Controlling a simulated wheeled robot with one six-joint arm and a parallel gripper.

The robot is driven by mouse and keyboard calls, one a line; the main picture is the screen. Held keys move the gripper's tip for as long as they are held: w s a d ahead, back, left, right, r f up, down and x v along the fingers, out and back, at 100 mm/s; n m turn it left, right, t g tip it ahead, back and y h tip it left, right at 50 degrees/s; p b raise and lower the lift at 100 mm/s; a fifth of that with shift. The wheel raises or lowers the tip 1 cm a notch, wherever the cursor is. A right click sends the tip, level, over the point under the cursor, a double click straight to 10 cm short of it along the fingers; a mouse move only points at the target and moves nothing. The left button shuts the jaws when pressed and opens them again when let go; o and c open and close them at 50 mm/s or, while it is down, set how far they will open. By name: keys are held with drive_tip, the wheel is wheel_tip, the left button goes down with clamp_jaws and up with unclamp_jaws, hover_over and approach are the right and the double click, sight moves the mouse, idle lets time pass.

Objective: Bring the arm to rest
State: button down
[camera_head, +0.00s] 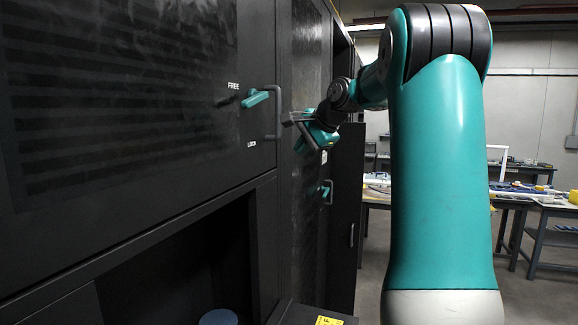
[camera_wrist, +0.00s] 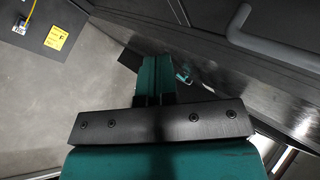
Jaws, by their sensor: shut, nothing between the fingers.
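My gripper (camera_head: 291,119) is in the middle of the head view, in front of the dark cabinet and just right of its grey bar handle (camera_head: 276,113). In the wrist view my gripper (camera_wrist: 155,62) shows its fingers shut together with nothing between them. The grey handle also shows in the wrist view (camera_wrist: 262,42), apart from the fingers. My teal arm reaches from the right of the head view toward the cabinet.
The black cabinet (camera_head: 120,110) fills the left side, with a teal latch lever (camera_head: 255,99) between FREE and LOCK labels. A second cabinet handle (camera_head: 329,191) lies farther back. Workbenches (camera_head: 540,203) with items stand at the back right. An open dark compartment lies below the cabinet door.

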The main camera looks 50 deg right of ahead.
drive_tip(key=shift+s+d+r, duration=0.2)
drive_tip(key=shift+s+r, duration=0.35)
drive_tip(key=shift+s, duration=0.05)
drive_tip(key=s+a+f+n+g+y+b, duration=0.15)
drive_tip(key=a+f+n, duration=0.35)
drive_tip(key=a, duration=0.5)
drive_tip(key=a+f+n+g+y+b, duration=0.1)
drive_tip(key=a+f+n+y+b, duration=0.25)
drive_tip(key=a, duration=0.75)
drive_tip(key=s+a+f+n+g+b, duration=0.1)
drive_tip(key=a+f+n+g, duration=0.1)
drive_tip(key=a+f+n, duration=0.6)
drive_tip(key=s+a+f+n+g+b, duration=0.2)
drive_tip(key=s+a+f+n, duration=0.3)
drive_tip(key=s+a, duration=0.3)
drive_tip(key=s+a+f+n+g+b, duration=0.2)
drive_tip(key=s+a+f+n, duration=0.2)
drive_tip(key=s+a+f, duration=0.3)
drive_tip(key=s+a, duration=0.1)
drive_tip(key=s, duration=0.2)
drive_tip(key=shift+s+n+g, duration=0.35)
drive_tip(key=shift+s, duration=0.05)
